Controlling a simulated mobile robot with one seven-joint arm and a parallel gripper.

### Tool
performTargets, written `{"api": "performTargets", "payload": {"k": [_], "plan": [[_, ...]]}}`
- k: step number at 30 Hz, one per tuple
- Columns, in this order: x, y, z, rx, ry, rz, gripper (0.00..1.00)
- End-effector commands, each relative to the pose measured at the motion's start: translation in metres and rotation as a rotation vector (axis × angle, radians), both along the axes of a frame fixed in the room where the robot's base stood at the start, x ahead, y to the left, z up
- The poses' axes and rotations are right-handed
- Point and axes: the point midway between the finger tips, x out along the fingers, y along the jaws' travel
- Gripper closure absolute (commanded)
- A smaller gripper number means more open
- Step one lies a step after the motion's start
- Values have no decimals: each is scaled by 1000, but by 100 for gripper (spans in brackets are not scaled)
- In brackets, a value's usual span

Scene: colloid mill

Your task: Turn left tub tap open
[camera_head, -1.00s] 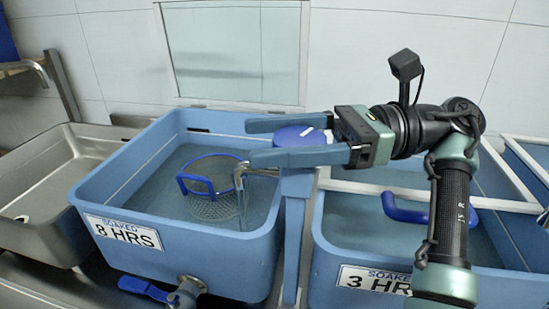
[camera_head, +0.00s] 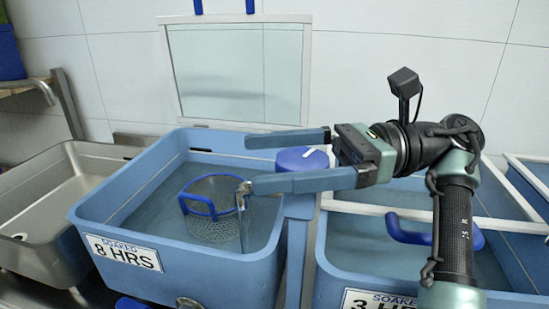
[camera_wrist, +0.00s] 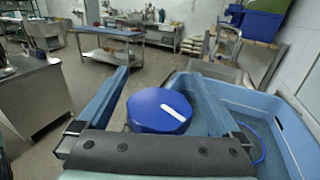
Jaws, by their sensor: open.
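The left tub (camera_head: 180,262) is blue and labelled 8 HRS. A round blue knob (camera_head: 302,160) with a white bar on top stands on a blue post at the tub's right side. A thin metal spout (camera_head: 243,205) hangs over the tub near it. My gripper (camera_head: 252,163) is open, with its two fingers reaching left past either side of the knob. In the wrist view the knob (camera_wrist: 160,110) lies between the spread fingers, with visible gaps. A blue lever (camera_head: 130,303) and metal outlet (camera_head: 188,302) at the tub's lower front are cut off by the picture's bottom edge.
A blue-rimmed mesh basket (camera_head: 212,215) sits in the left tub. A steel sink (camera_head: 45,235) stands to its left. The right tub (camera_head: 335,272), labelled 3, has white bars across it. A framed panel (camera_head: 240,75) stands behind the left tub.

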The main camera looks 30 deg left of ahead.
Motion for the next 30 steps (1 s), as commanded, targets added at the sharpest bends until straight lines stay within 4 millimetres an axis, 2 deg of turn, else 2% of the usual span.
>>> {"api": "performTargets", "payload": {"k": [12, 15, 20, 30], "plan": [[-1, 1, 74, -2, -3, 1, 0], [-1, 1, 87, 0, -1, 2, 0], [-1, 1, 97, -1, -1, 3, 0], [-1, 1, 99, 8, 3, 2, 0]]}}
